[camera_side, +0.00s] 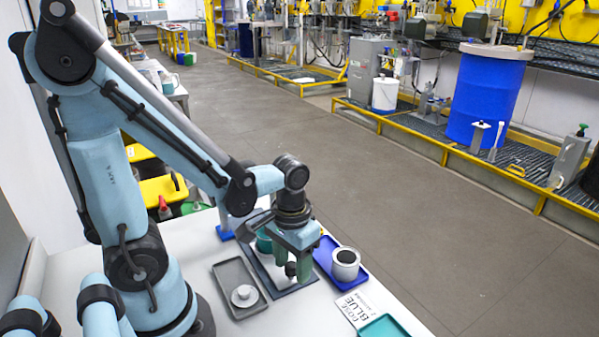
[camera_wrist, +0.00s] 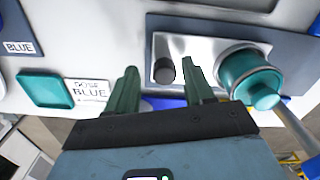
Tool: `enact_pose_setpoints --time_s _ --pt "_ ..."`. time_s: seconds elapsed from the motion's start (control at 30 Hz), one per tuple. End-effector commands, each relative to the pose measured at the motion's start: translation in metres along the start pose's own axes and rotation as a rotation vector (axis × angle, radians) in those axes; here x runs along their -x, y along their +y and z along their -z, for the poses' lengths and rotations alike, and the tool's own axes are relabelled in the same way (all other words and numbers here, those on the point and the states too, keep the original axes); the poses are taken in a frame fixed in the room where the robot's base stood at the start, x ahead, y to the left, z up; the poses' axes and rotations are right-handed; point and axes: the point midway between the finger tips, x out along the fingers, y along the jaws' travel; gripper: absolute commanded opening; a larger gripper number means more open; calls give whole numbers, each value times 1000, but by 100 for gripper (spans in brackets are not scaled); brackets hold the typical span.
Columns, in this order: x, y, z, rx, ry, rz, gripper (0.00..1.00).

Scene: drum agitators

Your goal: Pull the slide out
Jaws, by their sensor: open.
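A silver slide plate (camera_wrist: 190,50) lies on a dark base board (camera_wrist: 290,45) and carries a dark round knob (camera_wrist: 163,72). A teal cup-like vessel (camera_wrist: 245,70) sits at the plate's right end in the wrist view. In the side view the vessel (camera_side: 264,243) is partly behind my gripper, and the board (camera_side: 290,290) is largely covered. My gripper (camera_side: 292,267) points down over the board with its green fingers apart. In the wrist view the knob appears between the fingertips (camera_wrist: 161,70); contact cannot be told.
A grey tray (camera_side: 222,273) with a white lidded piece (camera_side: 244,296) is left of the board. A "DOSE BLUE" card (camera_side: 358,308) and a teal tray (camera_side: 385,327) lie near the front edge.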

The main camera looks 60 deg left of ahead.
Motion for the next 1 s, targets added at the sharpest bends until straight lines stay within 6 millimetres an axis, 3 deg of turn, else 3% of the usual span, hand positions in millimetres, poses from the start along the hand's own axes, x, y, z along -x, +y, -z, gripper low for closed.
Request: enact_pose_setpoints --time_s 0.27,1.0 --pt "16 0 0 1 0 1 52" --pt "103 0 0 0 0 -1 52"
